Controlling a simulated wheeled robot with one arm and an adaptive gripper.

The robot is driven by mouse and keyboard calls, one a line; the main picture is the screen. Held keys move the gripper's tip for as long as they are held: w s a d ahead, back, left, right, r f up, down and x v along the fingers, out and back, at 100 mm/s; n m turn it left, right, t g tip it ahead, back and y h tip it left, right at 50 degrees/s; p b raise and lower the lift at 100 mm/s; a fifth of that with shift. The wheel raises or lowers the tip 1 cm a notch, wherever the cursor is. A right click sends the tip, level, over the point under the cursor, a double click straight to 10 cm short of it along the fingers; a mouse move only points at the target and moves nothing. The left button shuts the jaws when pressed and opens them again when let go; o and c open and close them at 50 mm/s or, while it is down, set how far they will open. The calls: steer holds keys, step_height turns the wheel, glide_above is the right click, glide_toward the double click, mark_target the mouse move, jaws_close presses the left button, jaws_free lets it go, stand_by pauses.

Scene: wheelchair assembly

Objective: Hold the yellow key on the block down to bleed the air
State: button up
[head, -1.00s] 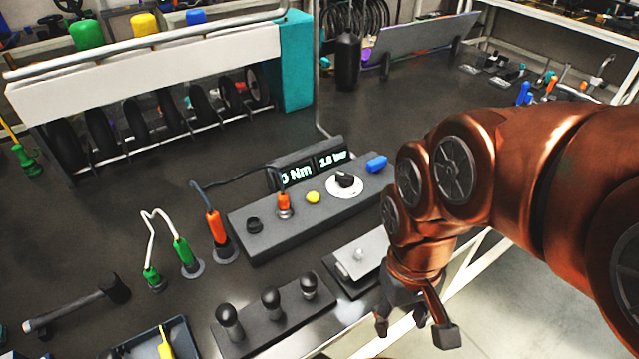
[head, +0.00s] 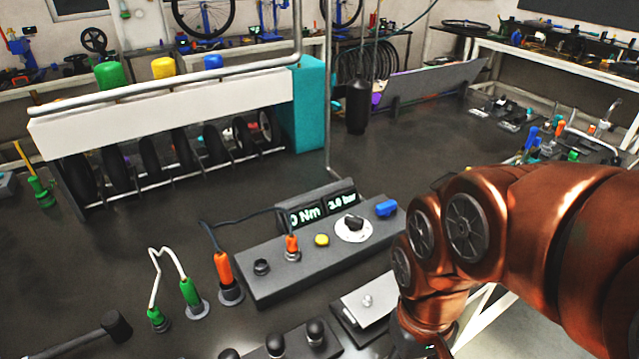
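The yellow key (head: 321,240) is a small round button on top of the dark grey block (head: 275,280), between an orange plug (head: 291,245) and a white dial with a black knob (head: 353,226). Nothing touches the key. A display (head: 318,214) behind it reads 0 Nm and a bar value whose first digit is unclear. A blue key (head: 386,208) sits at the block's right end. My arm comes in from the right, and its wrist hangs down right of the block. My gripper's fingers are below the picture's bottom edge, so their state is hidden.
A silver plate on a dark base (head: 368,302) lies between the block and my wrist. Black knobs (head: 276,345) stand in front, and green (head: 190,295) and orange (head: 224,270) plugs with cables at left.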

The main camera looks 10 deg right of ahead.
jaws_close()
stand_by(0.5)
stand_by(1.2)
